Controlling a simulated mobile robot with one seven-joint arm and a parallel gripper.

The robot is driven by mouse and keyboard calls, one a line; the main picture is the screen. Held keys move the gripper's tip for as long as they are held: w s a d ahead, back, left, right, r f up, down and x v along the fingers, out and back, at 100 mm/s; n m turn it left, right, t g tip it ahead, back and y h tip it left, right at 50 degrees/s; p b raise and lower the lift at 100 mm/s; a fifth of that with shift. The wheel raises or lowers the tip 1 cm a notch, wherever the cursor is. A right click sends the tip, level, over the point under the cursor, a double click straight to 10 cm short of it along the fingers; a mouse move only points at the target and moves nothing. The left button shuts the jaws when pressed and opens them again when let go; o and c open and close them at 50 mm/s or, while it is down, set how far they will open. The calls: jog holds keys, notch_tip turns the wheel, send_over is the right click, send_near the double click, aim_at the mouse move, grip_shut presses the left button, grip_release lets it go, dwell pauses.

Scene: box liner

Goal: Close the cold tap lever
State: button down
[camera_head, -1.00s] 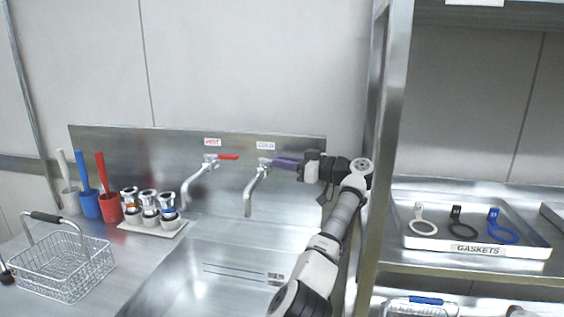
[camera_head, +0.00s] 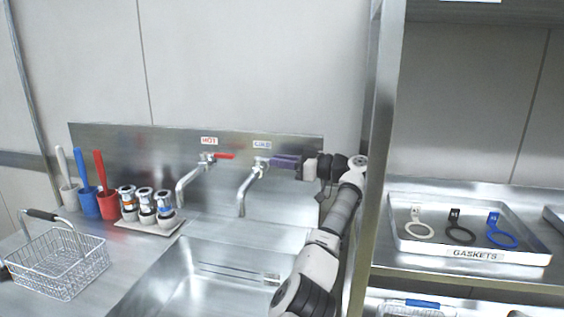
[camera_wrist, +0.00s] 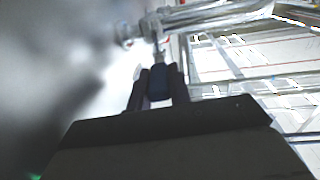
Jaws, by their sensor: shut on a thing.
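The cold tap (camera_head: 249,186) stands on the steel splashback under the COLD label (camera_head: 262,145), with its spout hanging over the sink. My gripper (camera_head: 285,162) reaches it from the right, and its purple-dark fingers lie level along the lever. In the wrist view, my gripper (camera_wrist: 158,88) is shut on the dark blue lever (camera_wrist: 158,81), one finger on each side. The fingers hide most of the lever in the head view. The lever points to the right, roughly along the splashback.
The hot tap (camera_head: 192,176) with its red lever (camera_head: 224,156) is left of the cold tap. Below is the sink (camera_head: 205,268). A shelf post (camera_head: 374,160) stands close right of my arm. A gasket tray (camera_head: 405,243) and a wire basket (camera_head: 60,265) sit at the sides.

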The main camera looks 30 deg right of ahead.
jog(key=c, duration=1.3)
grip_release()
jog(key=shift+r, duration=0.1)
jog(key=shift+r+p, duration=5.2)
jog(key=shift+r, duration=4.75)
